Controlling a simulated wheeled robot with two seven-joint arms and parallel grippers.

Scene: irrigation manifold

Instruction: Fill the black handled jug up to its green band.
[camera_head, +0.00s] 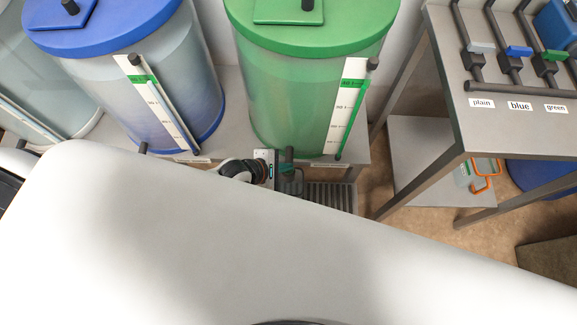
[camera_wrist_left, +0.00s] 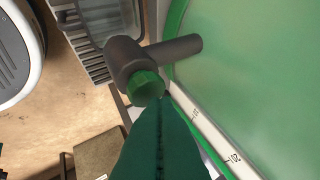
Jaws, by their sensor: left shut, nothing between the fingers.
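My left gripper (camera_head: 272,170) is at the foot of the green-lidded tank (camera_head: 290,95), beside its dark outlet tap (camera_head: 289,158). In the left wrist view its teal fingers (camera_wrist_left: 161,105) are shut and empty, with the tips close to the green end (camera_wrist_left: 146,87) of the tap (camera_wrist_left: 150,58). I cannot tell whether they touch it. A greyish, see-through shape shows below the tap in the head view, partly hidden by my arm. I cannot tell whether it is the black handled jug, and no green band or fill level shows. My right gripper is not in view.
A slatted drain grate (camera_head: 330,196) lies below the green tank. A blue-lidded tank (camera_head: 150,85) stands to the left. At right, a bench (camera_head: 450,120) carries valves labelled plain, blue and green. An orange-handled container (camera_head: 465,175) sits on its lower shelf. My white arm covers the foreground.

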